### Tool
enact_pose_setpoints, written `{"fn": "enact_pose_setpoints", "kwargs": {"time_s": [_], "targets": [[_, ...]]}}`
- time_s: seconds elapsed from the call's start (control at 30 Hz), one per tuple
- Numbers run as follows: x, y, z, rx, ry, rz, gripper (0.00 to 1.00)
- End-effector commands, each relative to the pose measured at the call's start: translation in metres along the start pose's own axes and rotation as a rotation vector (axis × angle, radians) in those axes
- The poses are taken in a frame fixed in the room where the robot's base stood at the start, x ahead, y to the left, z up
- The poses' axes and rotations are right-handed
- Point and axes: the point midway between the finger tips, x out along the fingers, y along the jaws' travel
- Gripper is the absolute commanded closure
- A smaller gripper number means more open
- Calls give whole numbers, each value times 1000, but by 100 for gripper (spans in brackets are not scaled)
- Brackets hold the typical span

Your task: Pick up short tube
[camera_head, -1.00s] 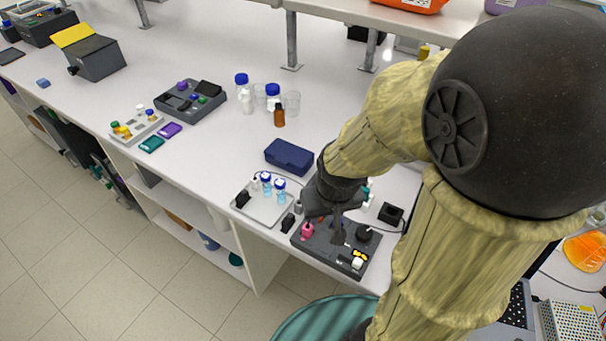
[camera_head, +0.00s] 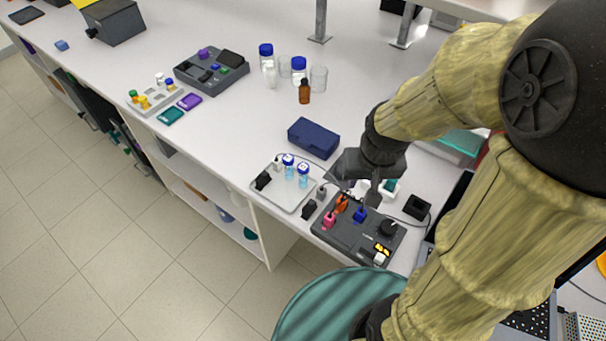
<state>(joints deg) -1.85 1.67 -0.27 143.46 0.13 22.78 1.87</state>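My gripper (camera_head: 353,190) hangs over the back left part of a dark grey rig box (camera_head: 352,240), fingers pointing down. Its fingers look spread, with nothing visible between them. The box carries a pink part (camera_head: 328,220), an orange part (camera_head: 341,203), a blue part (camera_head: 360,214) and a black knob (camera_head: 388,228). I cannot tell which small piece is the short tube. A small grey upright piece (camera_head: 321,191) stands between the box and a pale tray (camera_head: 283,198). The area behind my gripper is partly hidden.
The tray holds two blue-capped vials (camera_head: 303,172) and a black block (camera_head: 263,180). A navy case (camera_head: 314,138) lies behind it. Bottles and beakers (camera_head: 318,79) stand farther back. A teal round stool (camera_head: 320,305) stands in front.

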Motion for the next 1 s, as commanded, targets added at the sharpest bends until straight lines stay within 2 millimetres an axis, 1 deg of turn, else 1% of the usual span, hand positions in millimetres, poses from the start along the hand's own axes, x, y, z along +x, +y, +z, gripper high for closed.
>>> {"fn": "enact_pose_setpoints", "kwargs": {"time_s": [0.03, 0.07, 0.17, 0.2, 0.3, 0.4, 0.5, 0.6, 0.87, 1.0], "targets": [[-3, -6, -12, 2, -12, -4, 66], [-4, -11, -19, 6, -22, -6, 66], [-8, -35, -47, 20, -67, -12, 66], [-11, -46, -58, 27, -88, -13, 66], [-15, -77, -83, 42, -138, -8, 66], [-20, -105, -100, 54, -178, 2, 66], [-22, -123, -107, 61, -203, 12, 66], [-23, -130, -110, 64, -211, 15, 66], [-22, -129, -109, 65, -212, 15, 66], [-14, -128, -107, 65, -215, 17, 66]]}}
